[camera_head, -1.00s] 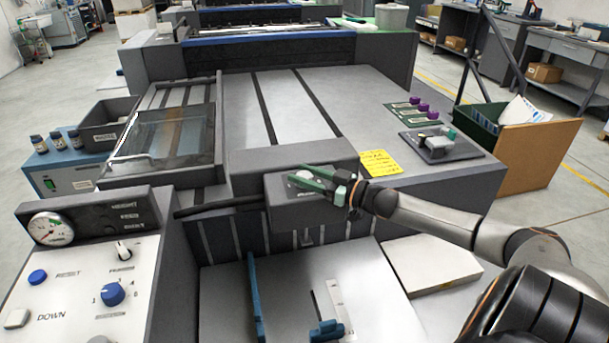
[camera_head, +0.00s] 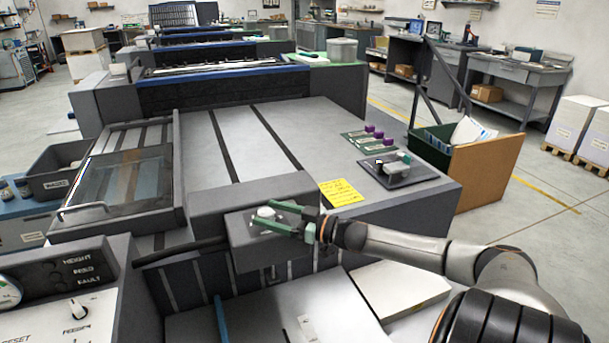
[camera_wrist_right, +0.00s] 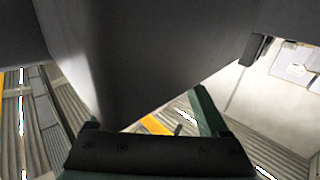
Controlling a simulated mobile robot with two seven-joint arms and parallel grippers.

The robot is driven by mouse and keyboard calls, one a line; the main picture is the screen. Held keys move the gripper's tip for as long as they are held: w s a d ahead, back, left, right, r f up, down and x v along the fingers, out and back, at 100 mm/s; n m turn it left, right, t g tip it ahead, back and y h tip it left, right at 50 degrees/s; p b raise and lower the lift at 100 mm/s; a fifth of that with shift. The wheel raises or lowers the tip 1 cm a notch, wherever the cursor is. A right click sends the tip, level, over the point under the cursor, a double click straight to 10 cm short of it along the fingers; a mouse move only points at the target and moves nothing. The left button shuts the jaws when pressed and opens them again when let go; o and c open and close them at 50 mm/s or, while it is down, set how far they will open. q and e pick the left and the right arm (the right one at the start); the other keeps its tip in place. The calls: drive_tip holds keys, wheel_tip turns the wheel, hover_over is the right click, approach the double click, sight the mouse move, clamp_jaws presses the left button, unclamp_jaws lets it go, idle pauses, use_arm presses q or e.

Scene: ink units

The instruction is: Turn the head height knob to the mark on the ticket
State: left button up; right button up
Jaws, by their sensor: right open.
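The pale round knob (camera_head: 265,211) sits on top of a grey box (camera_head: 245,233) at the front of the press. My right gripper (camera_head: 268,213) is open, its green fingers lying on either side of the knob; I cannot tell whether they touch it. The knob's scale and pointer are too small or hidden to read. A yellow ticket (camera_head: 341,192) with unreadable print lies on the press to the right of the gripper. In the right wrist view, a large dark grey block fills the middle and one green finger (camera_wrist_right: 208,112) shows; the knob is not visible there. My left gripper is not in view.
A clear-lidded tray (camera_head: 122,185) is at left. A control panel with a knob (camera_head: 75,309) is at lower left. A green bin (camera_head: 434,146) stands at right.

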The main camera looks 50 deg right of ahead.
drive_tip(key=p+v, duration=0.3)
drive_tip(key=v, duration=0.7)
drive_tip(key=shift+s, duration=0.3)
drive_tip(key=shift+d, duration=0.1)
